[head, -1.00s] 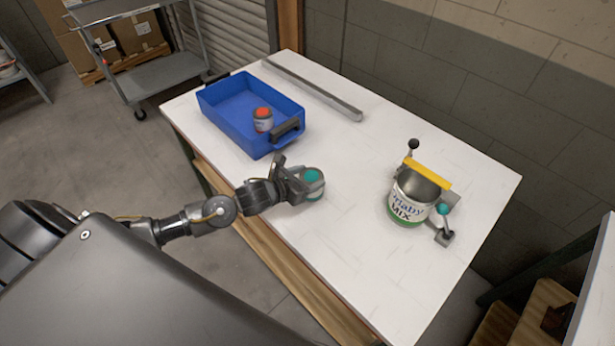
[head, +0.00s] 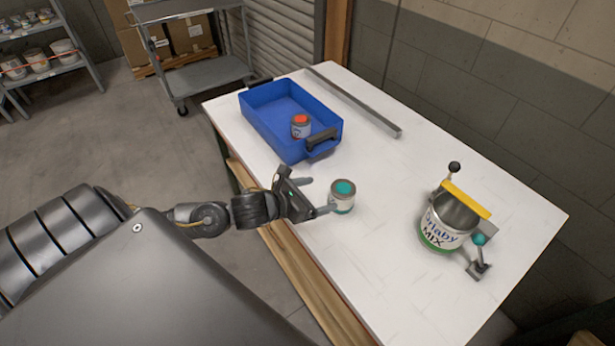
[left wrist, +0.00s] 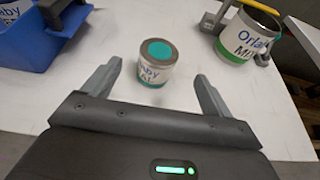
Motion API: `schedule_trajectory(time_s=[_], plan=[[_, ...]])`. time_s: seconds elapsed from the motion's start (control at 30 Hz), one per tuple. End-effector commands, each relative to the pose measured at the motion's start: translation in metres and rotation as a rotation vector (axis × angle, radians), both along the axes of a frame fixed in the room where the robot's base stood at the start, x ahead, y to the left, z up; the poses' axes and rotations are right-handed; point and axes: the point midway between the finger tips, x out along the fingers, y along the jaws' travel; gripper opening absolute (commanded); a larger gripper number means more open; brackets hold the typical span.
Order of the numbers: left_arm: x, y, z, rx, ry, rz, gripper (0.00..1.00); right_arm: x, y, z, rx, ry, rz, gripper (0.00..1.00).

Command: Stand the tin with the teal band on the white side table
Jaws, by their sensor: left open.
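The tin with the teal band (head: 342,196) stands upright on the white side table (head: 400,270), its teal lid spot facing up. It also shows in the left wrist view (left wrist: 157,64), just beyond the fingertips. My left gripper (head: 318,196) is open and empty at the left of the tin, its fingers pointing toward it. In the left wrist view the two fingers (left wrist: 160,82) are spread wide, with the tin ahead of the gap and apart from both. My right gripper is not in view.
A blue bin (head: 270,122) holding a tin with an orange lid (head: 300,126) stands at the table's back left. A grey bar (head: 355,103) lies behind it. A larger mix can (head: 446,222) in a clamp with a yellow bar stands at the right. The table's front middle is clear.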

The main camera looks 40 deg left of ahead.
Motion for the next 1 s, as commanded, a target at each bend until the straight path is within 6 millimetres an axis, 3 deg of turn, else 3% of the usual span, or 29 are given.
schedule_trajectory(time_s=[0.1, 0.3, 0.87, 1.0], plan=[[-0.017, 0.006, 0.004, 0.002, 0.003, 0.0, 0.85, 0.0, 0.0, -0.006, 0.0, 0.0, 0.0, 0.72], [-0.029, 0.01, 0.012, 0.0, 0.001, -0.001, 0.85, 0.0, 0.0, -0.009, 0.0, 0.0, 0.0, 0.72], [-0.029, 0.01, 0.013, -0.003, 0.001, 0.001, 0.85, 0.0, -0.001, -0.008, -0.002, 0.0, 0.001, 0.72], [-0.033, 0.008, 0.008, -0.085, 0.048, 0.058, 0.85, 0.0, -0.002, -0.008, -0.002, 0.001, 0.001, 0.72]])
